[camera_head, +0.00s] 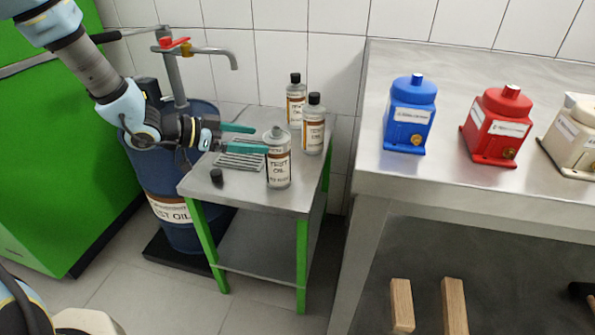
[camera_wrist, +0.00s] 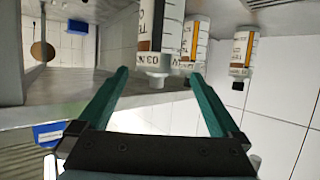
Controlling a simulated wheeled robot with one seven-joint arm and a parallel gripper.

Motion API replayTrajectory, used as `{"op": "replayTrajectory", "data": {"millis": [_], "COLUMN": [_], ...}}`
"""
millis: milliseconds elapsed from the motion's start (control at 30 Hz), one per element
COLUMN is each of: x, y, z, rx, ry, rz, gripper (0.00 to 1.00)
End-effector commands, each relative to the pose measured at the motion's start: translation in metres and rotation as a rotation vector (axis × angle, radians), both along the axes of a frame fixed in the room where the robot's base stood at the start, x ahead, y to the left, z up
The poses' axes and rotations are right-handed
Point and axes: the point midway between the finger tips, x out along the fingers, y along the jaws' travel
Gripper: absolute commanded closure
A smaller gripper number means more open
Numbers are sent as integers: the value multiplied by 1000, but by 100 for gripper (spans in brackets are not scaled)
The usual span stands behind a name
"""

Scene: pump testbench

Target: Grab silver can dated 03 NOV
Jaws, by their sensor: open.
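The front can (camera_head: 277,168) has a bare silver top; the two rear cans, left (camera_head: 296,103) and right (camera_head: 313,126), have black caps. In the inverted wrist view, the nearest can (camera_wrist: 160,35) lies between the lines of my fingers, its label partly cut off, with what looks like "03 NO" on it. My gripper (camera_head: 261,139) is open and empty, its teal fingers pointing at the front can's upper part. It also shows in the wrist view (camera_wrist: 160,74). Dates are unreadable in the head view.
A loose black cap (camera_head: 216,176) and a drain grate (camera_head: 240,160) are on the small table (camera_head: 245,198). A blue drum (camera_head: 165,180) with a tap stands to its left. The steel bench (camera_head: 460,185) at right carries blue, red and beige pumps.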

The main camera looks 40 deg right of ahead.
Motion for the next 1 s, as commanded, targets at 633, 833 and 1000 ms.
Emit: {"op": "replayTrajectory", "data": {"millis": [633,833,1000], "x": [-23,-31,-32], "y": [-61,-85,-89], "z": [-27,-39,-41], "rx": [1,1,2], "ry": [1,1,-2], "rz": [-1,-1,1], "gripper": [0,0,0]}}
